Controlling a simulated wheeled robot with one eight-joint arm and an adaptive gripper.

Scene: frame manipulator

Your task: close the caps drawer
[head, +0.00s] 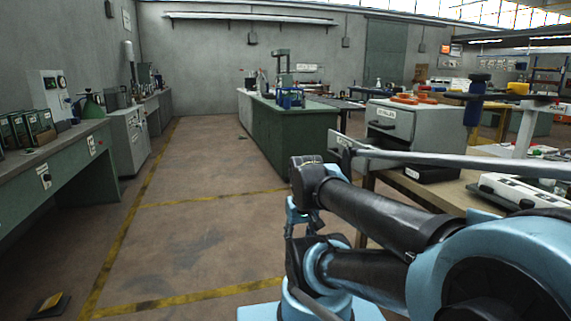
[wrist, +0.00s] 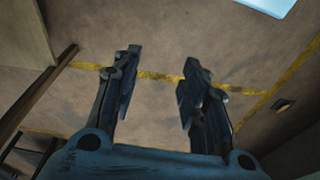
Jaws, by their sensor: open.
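A grey drawer cabinet (head: 425,120) stands on the workbench right of centre in the head view. Its upper drawer front (head: 388,122) has a white label and a dark handle and looks shut. Below it a panel with a small label (head: 341,150) juts out to the left, apparently the front of a pulled-out drawer; its label is too small to read. My arm covers part of this area. My gripper (wrist: 157,88) is open and empty in the wrist view, with only floor between its fingers. In the head view it is low, left of the cabinet, and partly hidden by my arm.
The wooden workbench (head: 455,190) runs along the right, with a white device (head: 525,190) on it. Orange items (head: 413,98) lie on the cabinet top. A green island bench (head: 290,135) stands beyond.

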